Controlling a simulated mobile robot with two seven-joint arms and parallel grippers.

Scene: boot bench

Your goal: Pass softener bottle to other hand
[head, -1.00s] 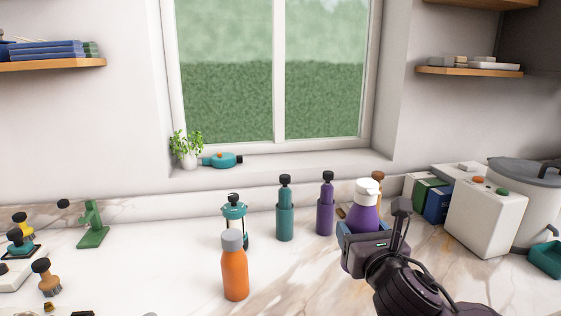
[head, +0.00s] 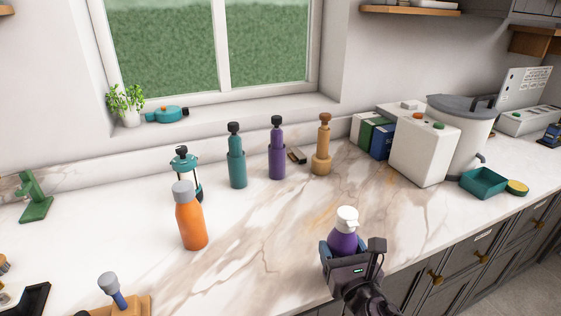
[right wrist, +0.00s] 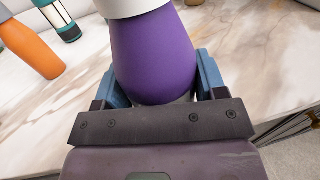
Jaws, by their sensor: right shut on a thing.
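The softener bottle, purple with a white cap (head: 345,231), is upright between the blue fingers of my right gripper (head: 340,253), near the counter's front edge. In the right wrist view the bottle (right wrist: 155,55) fills the space between the fingers (right wrist: 158,88), and the gripper is shut on it. The bottle's lower part is hidden behind the gripper, so I cannot tell whether it clears the counter. My left gripper is in neither view.
An orange bottle (head: 190,218) and a teal-and-glass press (head: 185,168) stand left of centre. Teal (head: 237,166), purple (head: 277,155) and tan (head: 321,150) bottle-like items stand at the back. A white box (head: 423,153) is at the right. The middle marble is clear.

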